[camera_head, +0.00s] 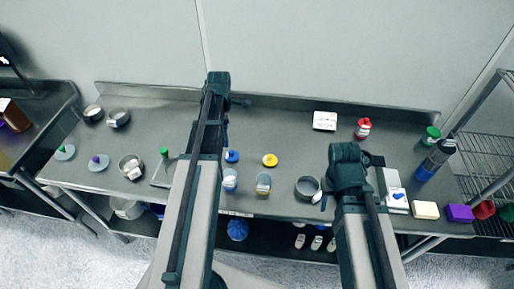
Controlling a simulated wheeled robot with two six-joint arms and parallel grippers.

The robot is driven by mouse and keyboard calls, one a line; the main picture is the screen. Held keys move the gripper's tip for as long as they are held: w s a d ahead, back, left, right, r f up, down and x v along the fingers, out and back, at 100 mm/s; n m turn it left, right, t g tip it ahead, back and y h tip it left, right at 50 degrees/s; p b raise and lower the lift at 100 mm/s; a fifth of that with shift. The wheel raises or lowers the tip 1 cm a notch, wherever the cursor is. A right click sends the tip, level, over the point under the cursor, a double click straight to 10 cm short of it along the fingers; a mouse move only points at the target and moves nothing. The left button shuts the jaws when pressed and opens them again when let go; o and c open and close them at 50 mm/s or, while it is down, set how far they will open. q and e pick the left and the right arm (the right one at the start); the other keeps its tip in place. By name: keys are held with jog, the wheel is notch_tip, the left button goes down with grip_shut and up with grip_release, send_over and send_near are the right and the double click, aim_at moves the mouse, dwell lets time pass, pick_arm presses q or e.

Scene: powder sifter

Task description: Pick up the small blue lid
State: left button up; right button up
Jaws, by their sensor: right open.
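The small blue lid (232,156) lies flat on the steel table, just behind a clear jar with bluish contents (229,179). It is right beside my left arm, which crosses the table to its left. My left gripper cannot be made out. My right arm reaches over the table on the right. My right gripper (324,194) is mostly hidden by the arm, near a grey pot; it is open and well to the right of the blue lid.
A yellow lid (270,160) lies right of the blue lid, behind a second jar (264,184). The grey pot (306,187) stands farther right. A white box (325,121) and red bottle (363,128) stand at the back. The table between the yellow lid and white box is clear.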

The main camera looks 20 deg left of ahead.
aim_at(231, 152)
pick_arm(q)
jog(key=shift+n, duration=0.5)
jog(key=f+b, duration=0.5)
jog(key=w+f+b, duration=0.1)
jog(key=f+b, duration=0.2)
jog(key=shift+a+f+b, duration=0.15)
jog(key=shift+f+b, duration=0.15)
jog(key=shift+b, duration=0.05)
jog(key=shift+r, duration=0.1)
pick_arm(e)
notch_tip(231, 152, down, 8)
jog(key=shift+w+d+f, duration=0.15)
jog(key=shift+d+f, duration=0.1)
jog(key=shift+d, duration=0.1)
jog(key=shift+f, duration=0.1)
pick_arm(q)
jog(key=f+b, duration=0.5)
jog(key=shift+w+d+f, duration=0.2)
jog(key=shift+w+d, duration=0.15)
jog(key=shift+d, duration=0.05)
pick_arm(e)
notch_tip(231, 152, down, 5)
jog(key=shift+f, duration=0.1)
pick_arm(q)
jog(key=shift+r, duration=0.1)
jog(key=c, duration=1.3)
jog(key=shift+o, duration=0.2)
